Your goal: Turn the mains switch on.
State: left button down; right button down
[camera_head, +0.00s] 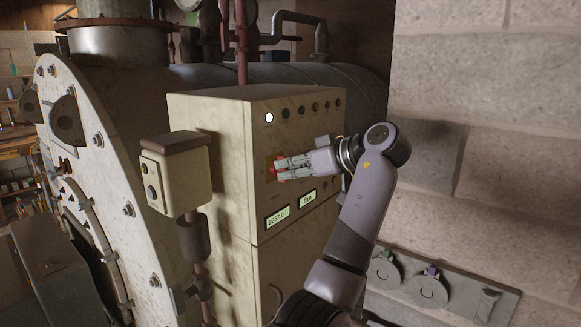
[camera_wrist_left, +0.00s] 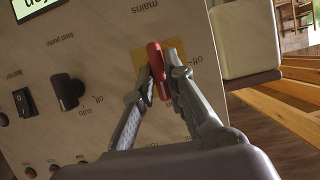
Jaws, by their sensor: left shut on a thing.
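The mains switch is a red handle on a yellow plate, on the front of the beige control cabinet (camera_head: 225,160). In the left wrist view the red handle (camera_wrist_left: 156,66) stands between my fingertips, with the yellow plate (camera_wrist_left: 172,52) behind it and the word "mains" printed beside it. My left gripper (camera_head: 278,167) reaches the panel from the right in the head view, its fingers closed on the red handle; it also shows in the left wrist view (camera_wrist_left: 160,78). The fingers partly cover the switch, and I cannot tell its setting. My right gripper is out of view.
A black rocker switch (camera_wrist_left: 25,102) and a black knob (camera_wrist_left: 67,92) sit beside the mains switch. A white lamp (camera_head: 269,118) glows on the cabinet's top row. A small beige box (camera_head: 182,180) on a post stands left of the cabinet; a stone wall (camera_head: 490,150) is at right.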

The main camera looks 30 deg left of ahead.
pick_arm(q)
jog(key=c, duration=1.7)
grip_release()
jog(key=shift+o, duration=0.2)
jog(key=v, duration=1.2)
jog(key=shift+w, duration=0.1)
